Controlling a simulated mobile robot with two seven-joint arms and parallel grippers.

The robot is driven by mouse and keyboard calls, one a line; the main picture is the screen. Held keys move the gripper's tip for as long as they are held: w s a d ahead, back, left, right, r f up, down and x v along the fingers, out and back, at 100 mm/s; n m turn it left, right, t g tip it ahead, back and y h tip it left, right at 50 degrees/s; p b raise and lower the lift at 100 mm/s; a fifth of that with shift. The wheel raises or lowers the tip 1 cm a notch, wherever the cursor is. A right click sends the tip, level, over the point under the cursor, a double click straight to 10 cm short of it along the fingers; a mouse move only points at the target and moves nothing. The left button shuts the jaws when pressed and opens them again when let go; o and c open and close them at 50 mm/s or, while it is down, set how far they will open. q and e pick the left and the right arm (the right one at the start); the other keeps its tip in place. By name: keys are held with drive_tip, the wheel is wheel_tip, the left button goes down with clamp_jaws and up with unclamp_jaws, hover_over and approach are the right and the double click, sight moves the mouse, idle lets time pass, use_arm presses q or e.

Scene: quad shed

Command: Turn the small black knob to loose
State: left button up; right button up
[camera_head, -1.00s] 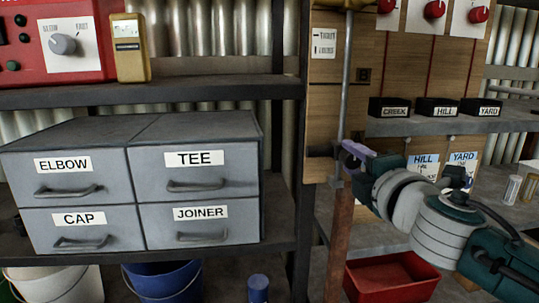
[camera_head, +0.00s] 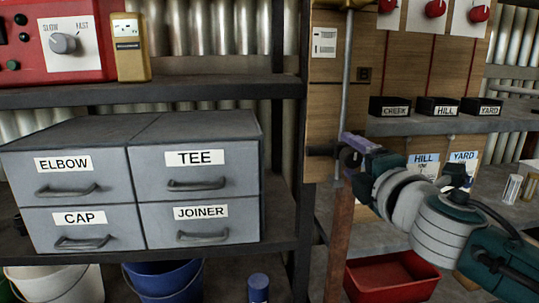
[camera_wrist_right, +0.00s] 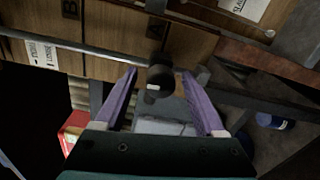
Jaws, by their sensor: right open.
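The small black knob (camera_wrist_right: 158,82) shows in the right wrist view with a pale mark on its side. It sits between the two purple fingers of my right gripper (camera_wrist_right: 159,74), with visible gaps on both sides. My right gripper is open and around the knob, not closed on it. In the head view my right gripper (camera_head: 348,152) is at the vertical metal rod (camera_head: 346,90) in front of the wooden board, and its fingers largely hide the knob there. A dark piece (camera_head: 320,150) sticks out left of the rod. My left gripper is not in view.
Grey labelled drawers (camera_head: 135,180) stand on the left shelf. A red box (camera_head: 75,45) with a slow-fast dial is above them. A rusty post (camera_head: 339,240) stands below the gripper. Black labelled boxes (camera_head: 437,107) sit on the right shelf. A red bin (camera_head: 390,278) is below.

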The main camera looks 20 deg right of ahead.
drive_tip(key=shift+s, duration=0.1)
drive_tip(key=p+v, duration=0.1)
drive_tip(key=v, duration=0.8)
drive_tip(key=shift+s, duration=0.4)
drive_tip(key=shift+f, duration=0.1)
